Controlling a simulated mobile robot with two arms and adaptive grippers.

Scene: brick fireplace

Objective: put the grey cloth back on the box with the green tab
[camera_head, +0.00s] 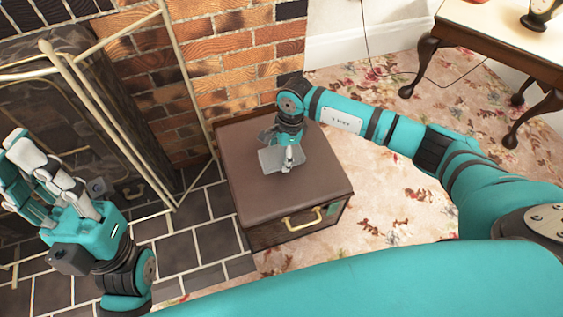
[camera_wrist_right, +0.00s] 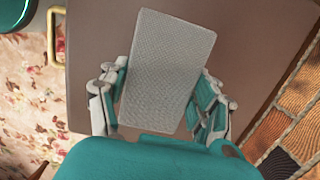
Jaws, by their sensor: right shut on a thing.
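The brown box (camera_head: 245,190) has a brass handle and a small green tab (camera_head: 332,209) on its front. My right gripper (camera_head: 287,158) is over the middle of its lid, pointing down. It is shut on the grey cloth (camera_head: 271,160), a flat rectangle, which also shows in the right wrist view (camera_wrist_right: 168,60) between the fingers. I cannot tell whether the cloth touches the lid. My left gripper (camera_head: 30,170) is open and empty at the far left, away from the box.
A brick fireplace (camera_head: 250,50) with a brass-framed screen (camera_head: 125,110) stands behind and left of the box. Dark tiles (camera_head: 185,245) lie left of it. A wooden table (camera_head: 490,35) stands at the back right. Floral carpet (camera_head: 380,210) is clear right of the box.

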